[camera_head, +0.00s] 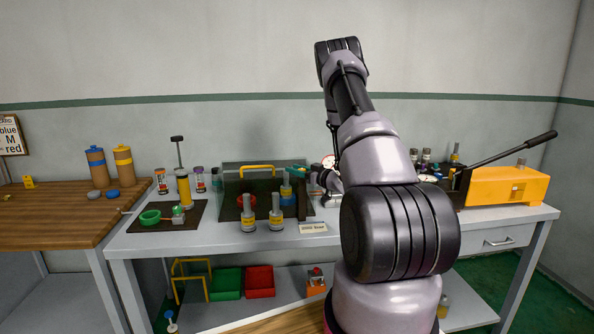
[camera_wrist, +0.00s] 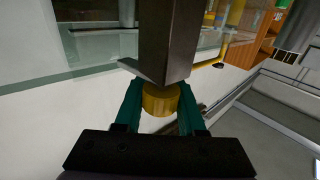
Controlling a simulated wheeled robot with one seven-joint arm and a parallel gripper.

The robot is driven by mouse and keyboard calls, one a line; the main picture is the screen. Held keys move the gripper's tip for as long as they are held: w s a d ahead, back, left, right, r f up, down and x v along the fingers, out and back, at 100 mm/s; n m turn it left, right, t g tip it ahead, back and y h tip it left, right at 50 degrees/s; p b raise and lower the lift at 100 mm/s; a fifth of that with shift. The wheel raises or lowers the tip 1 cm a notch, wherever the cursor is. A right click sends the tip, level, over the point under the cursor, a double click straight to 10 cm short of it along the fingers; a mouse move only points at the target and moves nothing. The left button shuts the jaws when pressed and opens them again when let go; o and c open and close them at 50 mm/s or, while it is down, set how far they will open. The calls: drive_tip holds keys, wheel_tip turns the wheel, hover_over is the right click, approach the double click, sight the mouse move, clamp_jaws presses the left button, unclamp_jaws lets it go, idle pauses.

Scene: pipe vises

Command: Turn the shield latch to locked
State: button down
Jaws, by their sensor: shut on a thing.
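The clear shield (camera_head: 232,172) with a yellow handle (camera_head: 257,168) stands on the grey bench over a dark mat. I cannot tell whether the latch is turned to locked.
Two grey bottles with yellow labels (camera_head: 248,218) stand before the shield. A dark tray with a green ring (camera_head: 150,217) lies left. A yellow-orange machine with a long lever (camera_head: 508,186) stands right. My arm hides the bench's middle right.

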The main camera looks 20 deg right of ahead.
drive_tip(key=shift+s+a+f+n+g+y, duration=0.1)
drive_tip(key=shift+n+g+y, duration=0.35)
drive_tip(key=shift+y, duration=0.25)
drive_tip(key=shift+s+a+n+g+y, duration=0.1)
drive_tip(key=shift+n+g+y, duration=0.25)
drive_tip(key=shift+n+y, duration=0.3)
drive_tip(key=c, duration=0.5)
unclamp_jaws()
drive_tip(key=v, duration=1)
drive_tip(key=shift+s+d, duration=0.2)
drive_tip(key=shift+d, duration=0.1)
